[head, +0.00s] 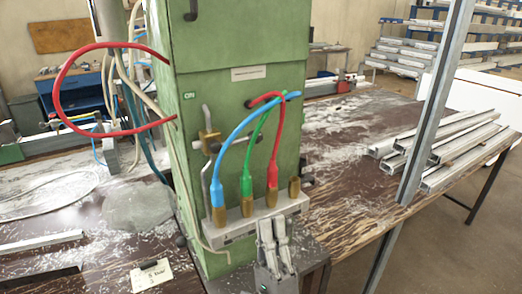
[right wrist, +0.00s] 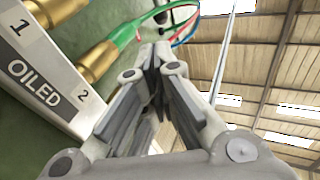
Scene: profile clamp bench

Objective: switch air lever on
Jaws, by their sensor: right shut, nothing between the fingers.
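The air lever appears to be the grey handle at a brass valve (head: 208,137) on the front of the green cabinet (head: 240,100). A small green ON label (head: 189,96) is up and left of it. I cannot tell the lever's exact position. My right gripper (head: 273,226) is shut and empty, pointing up in front of the grey manifold block (head: 236,227), to the right of and below the valve. In the right wrist view the closed fingers (right wrist: 157,58) point toward the hoses. The valve does not show clearly there. My left gripper is not in view.
Blue (head: 217,190), green (head: 246,182) and red (head: 272,172) hoses rise from the manifold, close to the valve. The manifold reads OILED in the wrist view (right wrist: 38,82). A grey post (head: 433,110) stands right; aluminium profiles (head: 450,150) lie on the bench behind it.

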